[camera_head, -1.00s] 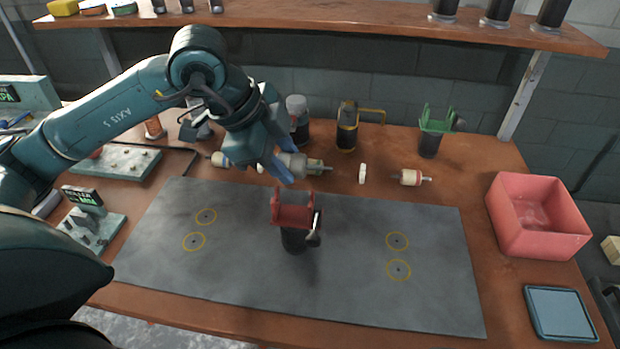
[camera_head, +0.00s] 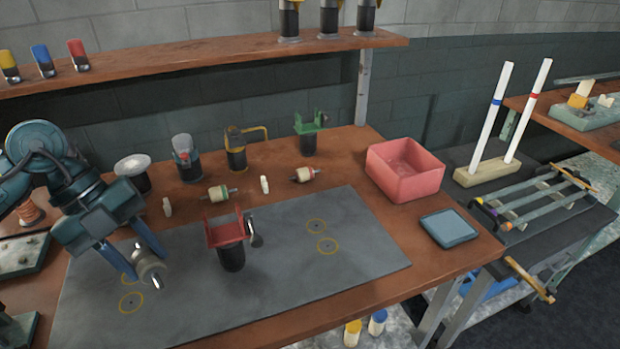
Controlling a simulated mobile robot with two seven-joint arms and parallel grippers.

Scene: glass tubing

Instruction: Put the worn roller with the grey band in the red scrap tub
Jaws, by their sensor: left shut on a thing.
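My left gripper (camera_head: 149,270) is shut on the grey-banded roller (camera_head: 149,266), at the left side of the view over the grey mat. The roller looks grey with a metal shaft end pointing toward the camera; the fingers hide part of it. The red scrap tub (camera_head: 405,172) stands on the bench at the right, well apart from the gripper, and looks empty. My right gripper is not in view.
A red bracket on a dark post (camera_head: 231,250) stands on the grey mat (camera_head: 345,270) between gripper and tub. A blue-grey tray (camera_head: 449,229) lies in front of the tub.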

